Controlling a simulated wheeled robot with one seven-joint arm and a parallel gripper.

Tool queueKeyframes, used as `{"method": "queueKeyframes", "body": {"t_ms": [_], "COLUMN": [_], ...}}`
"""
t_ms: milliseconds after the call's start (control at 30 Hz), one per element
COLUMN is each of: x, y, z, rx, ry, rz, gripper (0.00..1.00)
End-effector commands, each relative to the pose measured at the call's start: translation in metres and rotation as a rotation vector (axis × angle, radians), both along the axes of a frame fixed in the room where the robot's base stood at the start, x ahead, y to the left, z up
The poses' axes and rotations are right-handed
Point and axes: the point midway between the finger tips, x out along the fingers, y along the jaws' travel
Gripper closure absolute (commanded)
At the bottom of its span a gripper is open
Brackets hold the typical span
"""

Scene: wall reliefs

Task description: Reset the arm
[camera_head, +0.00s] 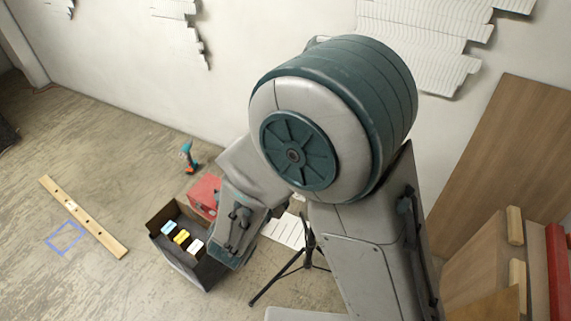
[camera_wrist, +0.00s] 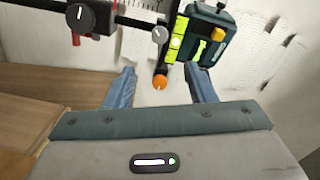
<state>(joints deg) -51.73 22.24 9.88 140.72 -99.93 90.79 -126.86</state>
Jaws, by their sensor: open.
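My gripper (camera_wrist: 161,82) shows in the wrist view with its two blue-grey fingers spread apart. It is open, with nothing held between the fingers. Beyond the fingertips is a dark rod with an orange tip (camera_wrist: 160,82), beside a dark green device (camera_wrist: 214,40) with yellow-green parts. I cannot tell how far they are from the fingers. In the head view my arm (camera_head: 330,130) is bent and fills the middle of the picture. My gripper's fingers are hidden there.
A dark open box (camera_head: 172,255) with coloured items stands on the floor, near a red case (camera_head: 204,194) and a drill (camera_head: 188,158). A tripod (camera_head: 290,268) stands beside my arm. A wooden bar (camera_head: 84,217) lies at left. Boards (camera_head: 500,170) lean at right. Left floor is mostly clear.

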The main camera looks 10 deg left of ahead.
Motion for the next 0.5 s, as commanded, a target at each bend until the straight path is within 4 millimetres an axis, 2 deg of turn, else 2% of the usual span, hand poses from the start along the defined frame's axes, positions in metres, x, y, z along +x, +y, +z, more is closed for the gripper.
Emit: {"method": "queueKeyframes", "body": {"t_ms": [367,467,500], "x": [0.001,0.004,0.005], "y": [-0.002,-0.032,-0.049], "z": [0.001,0.007,0.010], "rx": [0.008,0.143,0.225], "ry": [-0.001,-0.020,-0.036], "rz": [-0.007,-0.117,-0.185], "gripper": [0.50,0.50,0.50]}}
